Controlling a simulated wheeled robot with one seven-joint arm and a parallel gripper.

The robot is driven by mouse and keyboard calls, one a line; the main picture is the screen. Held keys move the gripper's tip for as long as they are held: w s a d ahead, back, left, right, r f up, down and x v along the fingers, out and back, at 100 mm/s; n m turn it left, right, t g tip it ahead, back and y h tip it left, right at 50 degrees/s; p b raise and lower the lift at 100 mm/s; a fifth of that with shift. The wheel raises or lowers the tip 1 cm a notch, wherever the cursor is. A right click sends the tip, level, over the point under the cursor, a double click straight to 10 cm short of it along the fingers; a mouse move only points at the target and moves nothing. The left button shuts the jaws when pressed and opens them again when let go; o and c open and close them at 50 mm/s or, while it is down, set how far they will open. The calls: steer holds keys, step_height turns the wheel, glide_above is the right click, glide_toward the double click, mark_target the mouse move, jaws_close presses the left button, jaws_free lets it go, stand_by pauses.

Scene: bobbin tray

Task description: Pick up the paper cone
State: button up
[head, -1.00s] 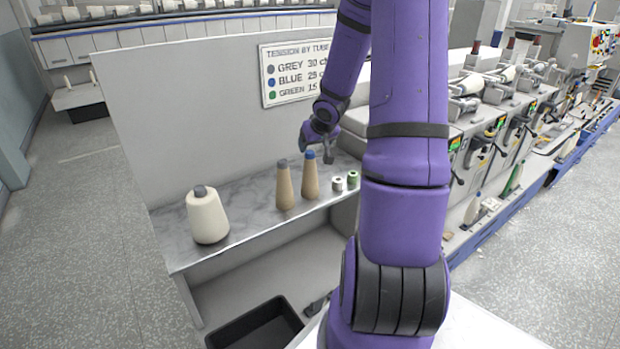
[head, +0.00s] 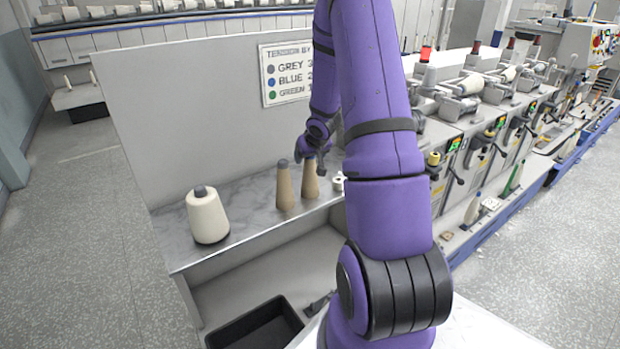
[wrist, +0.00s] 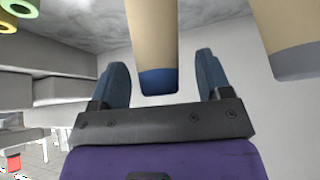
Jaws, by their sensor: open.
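Two tan paper cones stand on the grey marbled shelf (head: 245,212). The left one, the grey-tipped cone (head: 285,188), also shows at the right of the wrist view (wrist: 292,35). The right one, the blue-tipped cone (head: 310,183), has its top hidden by my gripper in the head view. In the wrist view its blue tip (wrist: 159,82) appears between my fingers, with gaps on both sides. My gripper (wrist: 161,65) is open and empty; in the head view it is at that cone's top (head: 313,160).
A cream yarn cone (head: 207,216) stands at the shelf's left. A small white spool (head: 338,182) stands just right of the blue-tipped cone. A back panel with a tension sign (head: 285,75) rises behind. A black bin (head: 255,328) is below; winding machines (head: 490,125) stand right.

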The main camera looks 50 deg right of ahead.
steer(key=shift+w+d+f, duration=0.15)
steer(key=shift+w+f, duration=0.1)
steer(key=shift+f, duration=0.15)
steer(key=c, duration=1.2)
steer(key=shift+c, duration=0.2)
